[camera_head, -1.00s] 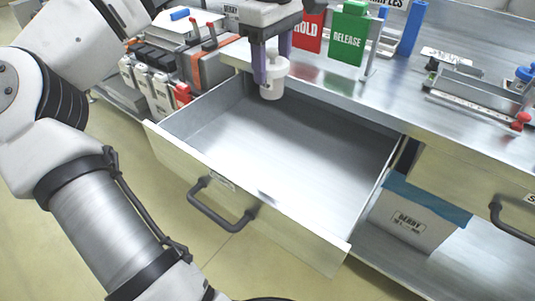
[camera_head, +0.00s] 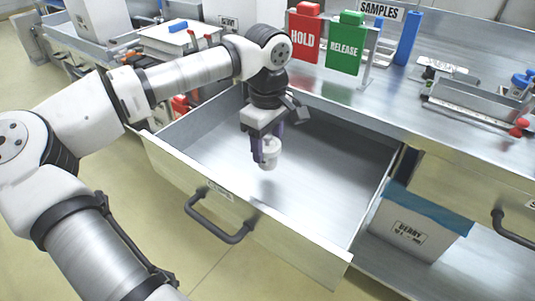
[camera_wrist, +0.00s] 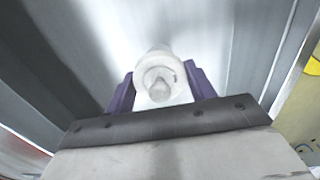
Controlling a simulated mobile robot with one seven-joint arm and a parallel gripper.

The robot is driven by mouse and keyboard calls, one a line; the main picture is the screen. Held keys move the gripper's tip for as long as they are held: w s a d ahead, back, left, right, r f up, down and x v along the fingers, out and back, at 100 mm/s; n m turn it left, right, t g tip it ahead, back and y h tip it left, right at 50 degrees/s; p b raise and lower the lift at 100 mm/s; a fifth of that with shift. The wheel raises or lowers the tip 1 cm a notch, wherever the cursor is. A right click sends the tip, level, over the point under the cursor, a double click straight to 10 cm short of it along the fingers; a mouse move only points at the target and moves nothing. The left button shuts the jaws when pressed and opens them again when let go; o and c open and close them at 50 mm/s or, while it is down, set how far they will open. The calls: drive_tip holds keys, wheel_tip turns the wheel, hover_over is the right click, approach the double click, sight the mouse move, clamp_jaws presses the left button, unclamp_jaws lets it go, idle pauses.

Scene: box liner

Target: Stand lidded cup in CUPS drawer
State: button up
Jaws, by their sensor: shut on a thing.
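The white lidded cup (camera_head: 268,155) is held upright between the purple fingers of my gripper (camera_head: 267,148), which is shut on it. It is over the inside of the open drawer (camera_head: 330,165), in the middle-left part. I cannot tell whether the cup's base touches the drawer floor. The drawer is pulled out and otherwise looks empty; a small label on its front is too small to read. In the wrist view the cup (camera_wrist: 158,82) shows from above, its knobbed lid between the purple fingers.
The metal counter (camera_head: 430,125) lies behind the drawer. On it stand a red HOLD sign (camera_head: 304,38) and a green RELEASE sign (camera_head: 345,45). A DERRY bin (camera_head: 410,225) sits below at the right. The drawer's front wall and handle (camera_head: 215,225) face the open floor.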

sight(267, 155)
drive_tip(key=shift+f, duration=1.8)
drive_tip(key=shift+f, duration=0.2)
drive_tip(key=o, duration=1)
drive_tip(key=shift+r, duration=0.1)
wheel_tip(267, 155, up, 12)
drive_tip(key=shift+r, duration=0.1)
